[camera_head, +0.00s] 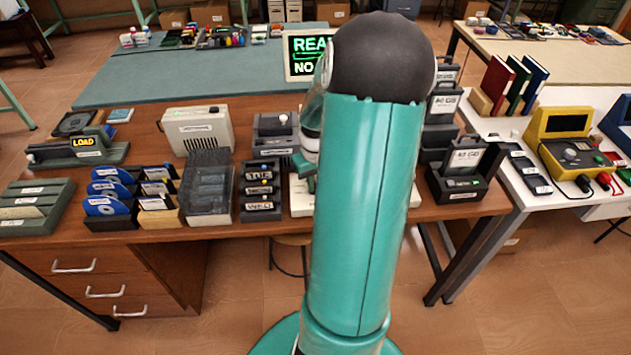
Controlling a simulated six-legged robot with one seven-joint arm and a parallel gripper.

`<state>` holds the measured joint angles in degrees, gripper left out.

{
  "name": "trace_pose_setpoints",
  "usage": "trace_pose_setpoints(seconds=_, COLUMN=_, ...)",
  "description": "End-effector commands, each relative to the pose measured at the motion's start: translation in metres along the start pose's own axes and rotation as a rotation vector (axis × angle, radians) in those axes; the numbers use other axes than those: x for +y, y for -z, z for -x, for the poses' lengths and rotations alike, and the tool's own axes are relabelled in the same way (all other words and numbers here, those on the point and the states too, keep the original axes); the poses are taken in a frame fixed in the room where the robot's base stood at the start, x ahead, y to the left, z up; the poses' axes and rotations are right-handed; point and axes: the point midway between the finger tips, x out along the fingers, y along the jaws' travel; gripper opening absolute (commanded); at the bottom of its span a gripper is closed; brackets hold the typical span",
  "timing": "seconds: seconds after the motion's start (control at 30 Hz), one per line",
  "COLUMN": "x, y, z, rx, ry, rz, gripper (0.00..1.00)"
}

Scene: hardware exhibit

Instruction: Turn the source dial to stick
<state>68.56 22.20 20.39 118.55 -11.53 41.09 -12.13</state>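My teal arm with its dark rounded joint fills the middle of the view and hides much of the bench behind it. A small teal part at its left edge looks like the end of my gripper (304,168); its fingers cannot be made out. It is just above a pale, mostly hidden device (299,196) on the wooden bench. I cannot make out a source dial or a stick label; the dial may be behind my arm.
The wooden bench (150,135) holds a grey box with a knob (276,138), a beige case (197,130), a LOAD device (82,147), a labelled rack (261,190) and blue discs (108,190). Black drive units (463,170) stand right of my arm. A white table (520,200) is further right.

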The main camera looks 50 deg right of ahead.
Motion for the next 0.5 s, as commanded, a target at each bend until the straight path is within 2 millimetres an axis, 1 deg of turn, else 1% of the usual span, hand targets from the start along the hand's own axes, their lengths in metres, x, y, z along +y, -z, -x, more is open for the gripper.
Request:
trace_pose_setpoints(seconds=0.27, x=-0.0001, y=0.0002, z=0.0004, rx=0.0, ry=-0.001, rz=-0.019, gripper=0.0)
trace_pose_setpoints(seconds=0.5, x=-0.0006, y=0.0002, z=0.0005, rx=-0.001, ry=-0.001, rz=-0.118, gripper=0.0)
